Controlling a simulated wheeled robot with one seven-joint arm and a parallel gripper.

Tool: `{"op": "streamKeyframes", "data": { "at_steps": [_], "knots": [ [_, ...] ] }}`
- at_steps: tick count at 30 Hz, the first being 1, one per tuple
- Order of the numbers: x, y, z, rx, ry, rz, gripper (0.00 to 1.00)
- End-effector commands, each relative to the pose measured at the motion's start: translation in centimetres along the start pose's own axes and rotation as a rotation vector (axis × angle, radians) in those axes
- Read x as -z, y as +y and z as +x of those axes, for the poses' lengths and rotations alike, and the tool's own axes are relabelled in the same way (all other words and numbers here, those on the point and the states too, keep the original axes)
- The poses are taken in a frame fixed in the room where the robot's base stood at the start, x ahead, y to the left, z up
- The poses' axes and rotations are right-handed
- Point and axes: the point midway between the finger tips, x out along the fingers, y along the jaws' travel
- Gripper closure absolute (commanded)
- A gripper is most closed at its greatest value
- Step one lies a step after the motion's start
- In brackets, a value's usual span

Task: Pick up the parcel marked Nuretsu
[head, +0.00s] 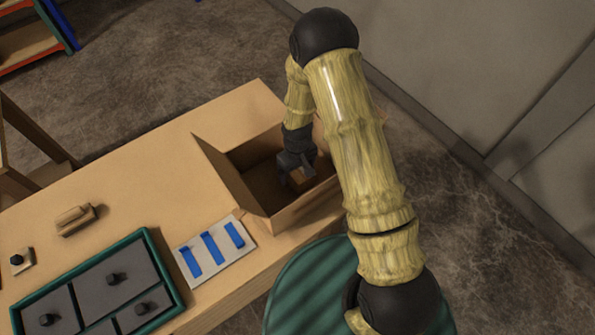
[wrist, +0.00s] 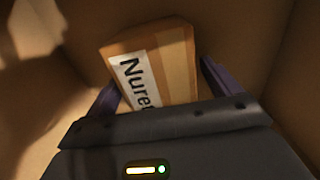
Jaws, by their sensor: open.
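The parcel (wrist: 176,66) is a small brown box with a white label. The label reads "Nure" and the rest is hidden behind my gripper's body. My gripper (wrist: 158,88) is open, with one finger on each side of the parcel. I cannot tell whether the fingers touch it.
The cardboard box's walls stand close around my gripper. The box is on a wooden table (head: 150,165). Left of it are a white panel with blue strips (head: 248,243), a green-framed console (head: 158,250) with black knobs and a small wooden block (head: 73,219). A green striped round surface (head: 300,290) is in front.

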Motion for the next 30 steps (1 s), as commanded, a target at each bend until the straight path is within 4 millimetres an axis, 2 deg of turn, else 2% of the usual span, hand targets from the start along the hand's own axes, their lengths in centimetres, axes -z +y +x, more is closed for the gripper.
{"op": "streamKeyframes", "data": {
  "at_steps": [1,9,20,26,30],
  "knots": [
    [0.0,0.0,0.0,0.0,0.0,0.0,0.17],
    [0.0,0.0,0.0,0.0,0.0,0.0,0.7],
    [0.1,0.0,-0.5,0.0,0.002,0.0,0.7],
    [0.1,0.1,-2.6,-0.001,0.005,0.001,0.7],
    [0.1,0.1,-5.0,-0.001,0.006,0.0,0.7]
  ]
}}
